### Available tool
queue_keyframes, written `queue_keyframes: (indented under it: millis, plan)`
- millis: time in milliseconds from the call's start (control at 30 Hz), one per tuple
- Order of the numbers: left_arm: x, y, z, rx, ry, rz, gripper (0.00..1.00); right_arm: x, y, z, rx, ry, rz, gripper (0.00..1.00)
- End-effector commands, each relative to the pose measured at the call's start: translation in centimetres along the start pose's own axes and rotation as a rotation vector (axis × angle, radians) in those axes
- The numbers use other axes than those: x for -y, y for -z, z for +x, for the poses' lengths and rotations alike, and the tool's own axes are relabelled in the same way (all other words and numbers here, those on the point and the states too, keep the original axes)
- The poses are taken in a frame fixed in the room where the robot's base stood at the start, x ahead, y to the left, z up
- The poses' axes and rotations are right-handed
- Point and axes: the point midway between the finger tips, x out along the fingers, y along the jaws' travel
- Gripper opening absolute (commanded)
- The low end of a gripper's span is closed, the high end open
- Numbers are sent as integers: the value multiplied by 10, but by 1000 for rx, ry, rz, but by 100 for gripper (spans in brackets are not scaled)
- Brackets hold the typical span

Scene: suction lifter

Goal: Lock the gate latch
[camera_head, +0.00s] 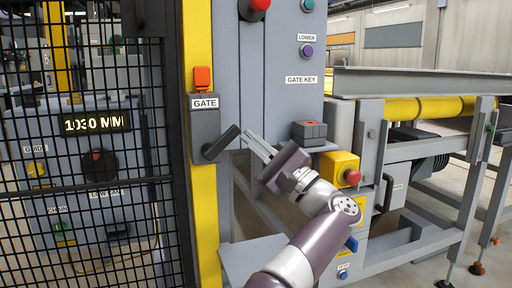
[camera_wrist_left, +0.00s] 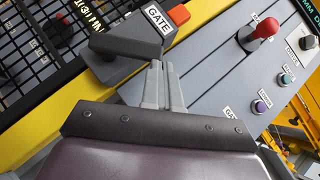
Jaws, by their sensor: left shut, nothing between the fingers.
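The gate latch (camera_head: 205,122) is a grey box labelled GATE on the yellow post, with an orange-red block on top. Its dark lever (camera_head: 222,143) slants up to the right from the lower end of the box. My left gripper (camera_head: 246,136) is just right of the lever's free end, with its fingers shut and empty. In the left wrist view the fingertips (camera_wrist_left: 160,66) are close to the lever (camera_wrist_left: 126,40); I cannot tell whether they touch it. The latch box behind the lever is partly hidden there. My right gripper is not in view.
The black mesh gate (camera_head: 90,200) stands left of the yellow post (camera_head: 206,225). A grey panel with a red-knobbed lever (camera_head: 258,5) and buttons is to the right. A small grey block (camera_head: 309,131) sits on a ledge, near a yellow box with a red button (camera_head: 345,170).

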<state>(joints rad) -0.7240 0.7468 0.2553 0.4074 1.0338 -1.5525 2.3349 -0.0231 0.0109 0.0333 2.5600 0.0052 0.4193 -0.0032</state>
Motion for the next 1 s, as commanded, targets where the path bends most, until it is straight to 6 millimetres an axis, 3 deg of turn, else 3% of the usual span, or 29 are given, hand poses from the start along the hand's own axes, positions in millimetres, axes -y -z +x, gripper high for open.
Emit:
queue_keyframes:
  millis: [200,1000]
  plan:
    - [7,-12,12,1,-48,-47,0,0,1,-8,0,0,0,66]
    - [10,-43,43,1,-45,-44,0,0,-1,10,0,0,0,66]
